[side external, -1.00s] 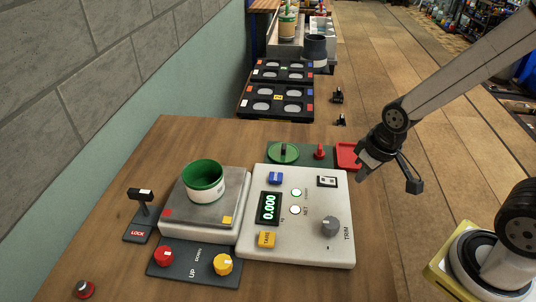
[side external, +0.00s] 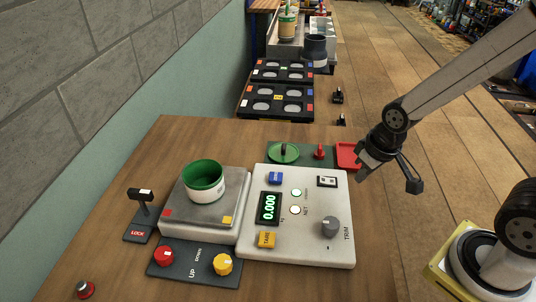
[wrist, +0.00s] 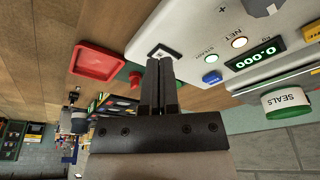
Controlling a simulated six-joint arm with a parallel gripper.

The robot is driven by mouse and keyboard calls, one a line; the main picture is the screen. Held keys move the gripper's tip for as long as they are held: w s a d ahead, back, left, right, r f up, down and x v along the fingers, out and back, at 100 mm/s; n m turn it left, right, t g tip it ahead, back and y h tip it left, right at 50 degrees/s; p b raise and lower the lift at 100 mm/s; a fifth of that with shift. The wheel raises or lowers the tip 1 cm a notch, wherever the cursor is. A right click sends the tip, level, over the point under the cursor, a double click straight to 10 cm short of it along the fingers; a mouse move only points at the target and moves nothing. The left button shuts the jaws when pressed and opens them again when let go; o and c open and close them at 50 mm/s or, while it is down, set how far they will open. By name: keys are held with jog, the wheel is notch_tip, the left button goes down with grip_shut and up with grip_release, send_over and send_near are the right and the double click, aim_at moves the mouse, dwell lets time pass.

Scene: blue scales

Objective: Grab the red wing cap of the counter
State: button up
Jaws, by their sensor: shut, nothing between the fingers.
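A small upright red cap (side external: 319,152) stands on the dark green strip (side external: 300,152) behind the scale's control box. In the wrist view a red piece (wrist: 136,78) shows beside my fingers, partly hidden by them. Another red knob (side external: 163,256) sits on the UP/DOWN panel in front of the weighing plate, beside a yellow knob (side external: 222,264). I cannot tell for certain which red piece is the wing cap.
The control box (side external: 335,255) shows 0.000. A green-topped cup (side external: 204,180) stands on the weighing plate (side external: 190,218). A red tray (side external: 348,155) and a green lidded disc (side external: 283,153) flank the small red cap. A LOCK lever (side external: 141,210) is at left. Black trays (side external: 277,114) lie behind.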

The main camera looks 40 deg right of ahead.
jog(key=o, duration=1.1)
